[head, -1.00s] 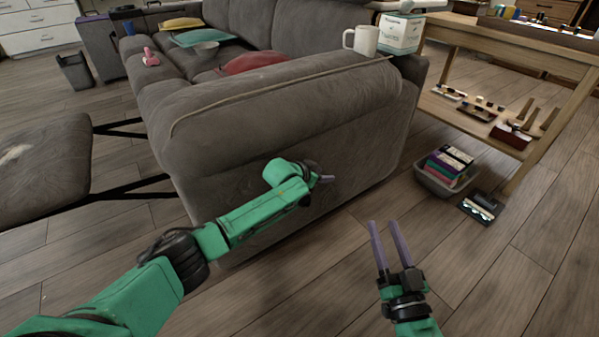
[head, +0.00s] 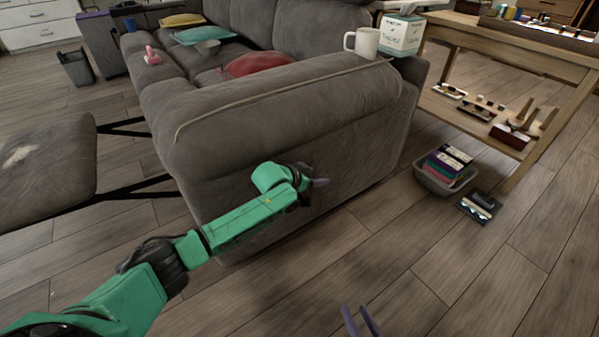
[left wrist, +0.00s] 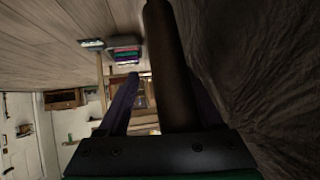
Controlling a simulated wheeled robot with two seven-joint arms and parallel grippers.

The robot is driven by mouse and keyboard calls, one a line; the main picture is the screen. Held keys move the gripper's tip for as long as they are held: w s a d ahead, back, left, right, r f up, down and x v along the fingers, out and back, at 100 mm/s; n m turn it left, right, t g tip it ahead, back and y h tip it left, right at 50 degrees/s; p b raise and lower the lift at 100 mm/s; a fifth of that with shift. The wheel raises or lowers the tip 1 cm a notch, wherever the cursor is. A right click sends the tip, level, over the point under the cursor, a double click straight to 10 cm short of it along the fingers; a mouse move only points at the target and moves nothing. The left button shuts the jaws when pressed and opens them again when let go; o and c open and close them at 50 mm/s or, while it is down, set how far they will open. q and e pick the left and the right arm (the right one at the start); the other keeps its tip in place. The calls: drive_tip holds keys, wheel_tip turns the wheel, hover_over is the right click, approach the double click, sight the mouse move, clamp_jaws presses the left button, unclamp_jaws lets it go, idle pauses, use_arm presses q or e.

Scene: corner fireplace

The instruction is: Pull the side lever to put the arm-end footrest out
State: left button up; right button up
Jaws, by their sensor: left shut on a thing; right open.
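The grey sofa (head: 300,120) shows its near arm end to me. Its footrest (head: 45,165) is out at the left, held off the seat on black struts. My left gripper (head: 318,183) is beside the outer face of that arm. In the left wrist view, a dark brown bar, the side lever (left wrist: 168,65), runs between the purple fingers, which are shut on it. The head view hides the lever behind my gripper. My right gripper (head: 360,320) is open and empty over the floor at the bottom edge, with only its fingers showing.
A white mug (head: 362,42) and a tissue box (head: 402,35) stand near the sofa arm's back end. A grey bin of boxes (head: 445,172) and a dark flat item (head: 479,205) lie on the floor by a wooden table (head: 520,65). The front right floor is clear.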

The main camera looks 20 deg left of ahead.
use_arm(q)
drive_tip(key=p+v, duration=0.4)
drive_tip(key=v, duration=0.5)
drive_tip(key=shift+d+r, duration=0.25)
use_arm(e)
drive_tip(key=shift+n+g, duration=0.3)
drive_tip(key=shift+g, duration=0.3)
wheel_tip(320, 180, up, 6)
drive_tip(key=shift+s+d+f, duration=0.1)
drive_tip(key=shift+s+f, duration=0.05)
drive_tip(key=shift+f, duration=0.1)
use_arm(q)
drive_tip(key=shift+s, duration=0.1)
